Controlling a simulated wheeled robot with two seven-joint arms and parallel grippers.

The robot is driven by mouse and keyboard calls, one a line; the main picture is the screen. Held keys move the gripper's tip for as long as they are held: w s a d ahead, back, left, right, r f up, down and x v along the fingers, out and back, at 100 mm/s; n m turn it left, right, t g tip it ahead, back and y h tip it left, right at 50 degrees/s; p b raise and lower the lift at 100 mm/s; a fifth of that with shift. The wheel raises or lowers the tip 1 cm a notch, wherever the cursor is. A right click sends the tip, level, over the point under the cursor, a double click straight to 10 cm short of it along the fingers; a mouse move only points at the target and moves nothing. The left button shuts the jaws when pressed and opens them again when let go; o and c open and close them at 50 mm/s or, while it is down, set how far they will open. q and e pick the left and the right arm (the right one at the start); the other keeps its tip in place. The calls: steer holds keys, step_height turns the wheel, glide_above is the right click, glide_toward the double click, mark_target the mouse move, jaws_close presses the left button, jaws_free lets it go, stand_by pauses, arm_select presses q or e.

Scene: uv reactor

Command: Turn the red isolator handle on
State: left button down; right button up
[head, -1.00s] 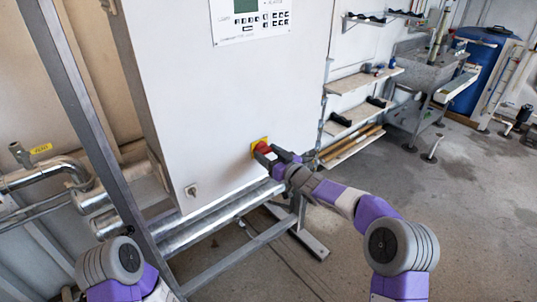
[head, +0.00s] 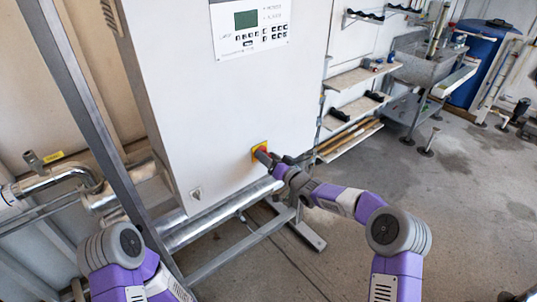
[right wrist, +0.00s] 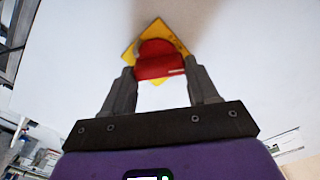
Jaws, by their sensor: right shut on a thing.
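The red isolator handle (right wrist: 158,62) sits on a yellow plate (right wrist: 131,50) on the white cabinet front. In the head view the yellow plate (head: 256,152) shows low on the cabinet, and my gripper partly hides the handle. My right gripper (head: 267,158) reaches it from the right. In the right wrist view the two fingers of my right gripper (right wrist: 160,82) stand on either side of the handle, shut on it. My left gripper is outside the head view; only part of my left arm shows at the lower left.
The white cabinet (head: 220,100) carries a control panel (head: 249,27) with a green screen. A grey metal frame (head: 100,135) and silver pipes (head: 50,180) stand at the left. Shelves (head: 350,110) and a blue barrel (head: 482,60) are at the right. The floor at right is largely clear.

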steer(key=shift+m, duration=0.3)
steer(key=o, duration=1.1)
steer(key=shift+c, duration=0.2)
steer(key=v, duration=0.7)
steer(key=shift+s+d+p, duration=0.2)
steer(key=shift+s+p, duration=0.05)
steer(key=shift+p, duration=0.15)
